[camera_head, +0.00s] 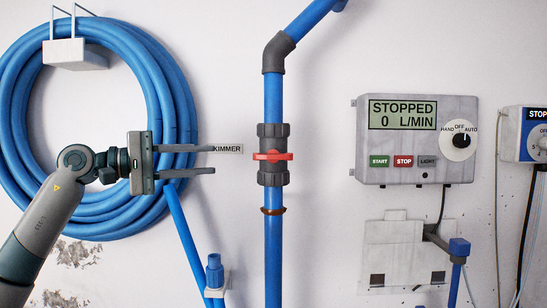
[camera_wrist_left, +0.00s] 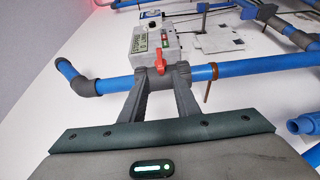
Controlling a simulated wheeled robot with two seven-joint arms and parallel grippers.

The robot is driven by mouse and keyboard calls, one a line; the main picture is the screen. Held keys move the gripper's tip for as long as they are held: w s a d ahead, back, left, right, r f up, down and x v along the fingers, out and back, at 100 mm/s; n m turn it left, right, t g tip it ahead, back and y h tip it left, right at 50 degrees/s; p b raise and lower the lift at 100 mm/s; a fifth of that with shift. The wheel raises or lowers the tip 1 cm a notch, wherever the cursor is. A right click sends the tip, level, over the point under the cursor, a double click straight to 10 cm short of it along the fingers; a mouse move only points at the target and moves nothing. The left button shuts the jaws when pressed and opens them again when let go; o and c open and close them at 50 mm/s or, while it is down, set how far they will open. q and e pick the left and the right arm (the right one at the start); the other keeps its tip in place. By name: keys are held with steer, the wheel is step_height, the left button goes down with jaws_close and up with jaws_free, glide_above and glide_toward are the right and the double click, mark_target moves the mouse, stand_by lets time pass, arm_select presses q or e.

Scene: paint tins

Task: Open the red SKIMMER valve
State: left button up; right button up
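The red valve handle (camera_head: 273,156) sits on a dark grey valve body (camera_head: 273,133) in a vertical blue pipe. The handle lies crosswise to the pipe. A label (camera_head: 229,148) left of it reads "KIMMER", its first letter hidden behind my upper finger. My left gripper (camera_head: 211,160) is open and empty, left of the handle in the head view, its fingers pointing right toward it and apart from it in that picture. In the left wrist view, the red handle (camera_wrist_left: 160,60) shows just beyond and between the fingertips (camera_wrist_left: 162,78). My right gripper is not in view.
A coiled blue hose (camera_head: 165,75) hangs behind my left arm. A control box (camera_head: 417,140) at right reads "STOPPED 0 L/MIN". A brown ring (camera_head: 273,211) circles the pipe below the valve. Bare wall lies between valve and box.

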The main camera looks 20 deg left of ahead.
mark_target(273, 154)
arm_select(q)
steer(key=p+x, duration=0.8)
steer(key=x, duration=0.8)
steer(key=shift+d+r, duration=0.1)
steer(key=shift+w+d+p, duration=0.3)
steer(key=shift+d+p, duration=0.05)
steer(key=shift+d, duration=0.1)
jaws_close()
